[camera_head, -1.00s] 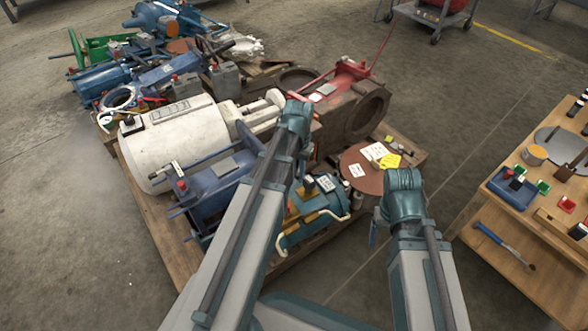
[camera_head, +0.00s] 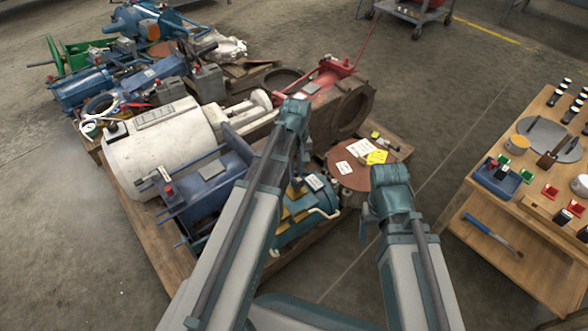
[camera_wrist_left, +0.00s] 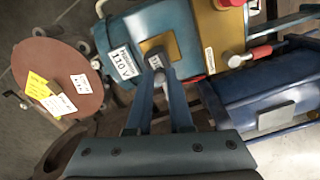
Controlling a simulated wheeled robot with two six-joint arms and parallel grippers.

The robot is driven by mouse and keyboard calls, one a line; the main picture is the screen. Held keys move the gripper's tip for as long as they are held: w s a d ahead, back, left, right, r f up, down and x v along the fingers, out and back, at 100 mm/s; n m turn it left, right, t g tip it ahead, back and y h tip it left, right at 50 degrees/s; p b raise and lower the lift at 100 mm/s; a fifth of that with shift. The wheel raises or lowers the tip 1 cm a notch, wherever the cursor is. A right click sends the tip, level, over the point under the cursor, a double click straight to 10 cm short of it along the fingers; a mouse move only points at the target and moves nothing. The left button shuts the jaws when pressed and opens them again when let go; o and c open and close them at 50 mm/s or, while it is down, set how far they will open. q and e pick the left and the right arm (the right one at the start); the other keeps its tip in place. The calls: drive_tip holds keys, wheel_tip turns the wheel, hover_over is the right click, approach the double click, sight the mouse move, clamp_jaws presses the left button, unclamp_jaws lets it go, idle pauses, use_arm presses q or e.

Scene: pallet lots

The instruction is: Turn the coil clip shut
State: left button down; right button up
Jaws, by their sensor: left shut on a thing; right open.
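My left gripper (camera_wrist_left: 160,68) is shut on this piece. Its turned position cannot be read. In the head view my left arm hides most of the grip. My right gripper (camera_head: 363,228) hangs right of the teal machine, mostly hidden behind its arm, open and apart from it.
A brown disc (camera_head: 345,178) with yellow and white notes lies right of the teal machine. A blue motor frame (camera_head: 208,190) and a white cylinder (camera_head: 160,150) crowd the left. A wooden table (camera_head: 480,195) with tools stands right, across clear floor.

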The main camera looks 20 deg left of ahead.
use_arm(q)
drive_tip(key=shift+w+n, duration=0.1)
drive_tip(key=shift+n, duration=0.2)
idle(0.4)
drive_tip(key=c, duration=0.8)
unclamp_jaws()
wheel_tip(320, 180, up, 14)
drive_tip(key=p, duration=1.4)
drive_tip(key=shift+f, duration=0.1)
